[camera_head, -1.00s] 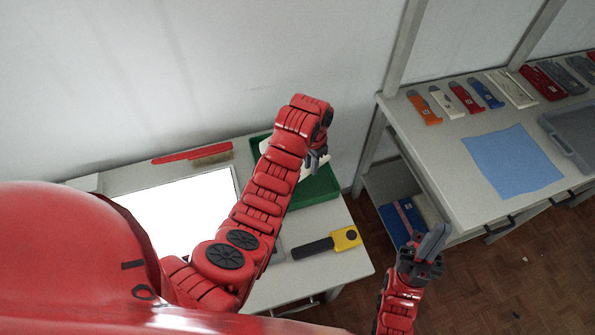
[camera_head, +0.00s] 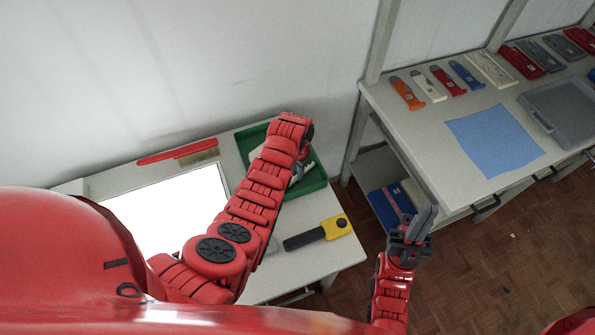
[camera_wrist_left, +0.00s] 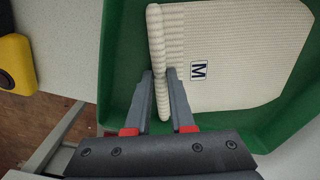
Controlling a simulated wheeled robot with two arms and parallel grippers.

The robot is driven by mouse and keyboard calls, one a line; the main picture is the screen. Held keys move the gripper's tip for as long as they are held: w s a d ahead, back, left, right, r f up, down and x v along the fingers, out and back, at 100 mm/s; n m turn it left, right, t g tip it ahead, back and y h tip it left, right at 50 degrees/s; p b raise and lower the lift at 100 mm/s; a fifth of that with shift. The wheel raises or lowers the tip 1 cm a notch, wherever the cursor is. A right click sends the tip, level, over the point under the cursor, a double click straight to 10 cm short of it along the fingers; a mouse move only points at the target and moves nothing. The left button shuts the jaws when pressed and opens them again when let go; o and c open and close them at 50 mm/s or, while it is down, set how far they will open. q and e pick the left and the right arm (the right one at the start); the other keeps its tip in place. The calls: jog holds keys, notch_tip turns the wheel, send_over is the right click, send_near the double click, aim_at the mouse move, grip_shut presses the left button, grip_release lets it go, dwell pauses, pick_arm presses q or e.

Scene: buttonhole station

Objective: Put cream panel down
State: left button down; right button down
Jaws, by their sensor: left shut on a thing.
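The cream panel (camera_wrist_left: 240,55) is a ribbed knit piece with a thick rolled edge and an "M" label. In the left wrist view it lies inside the green tray (camera_wrist_left: 117,60). My left gripper (camera_wrist_left: 160,75) is shut on its rolled edge. In the head view my left gripper (camera_head: 299,174) is low within the green tray (camera_head: 318,180), and my arm hides much of the panel (camera_head: 256,153). My right gripper (camera_head: 427,218) is over the floor, apart from the tables; its finger gap is unclear.
The right table holds a blue cloth (camera_head: 493,140), a grey tray (camera_head: 560,110) and several coloured tools.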

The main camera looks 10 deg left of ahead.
pick_arm(q)
jog(key=shift+f, duration=0.1)
jog(key=shift+f, duration=0.15)
jog(key=c, duration=0.8)
grip_release()
jog(key=shift+r, duration=0.2)
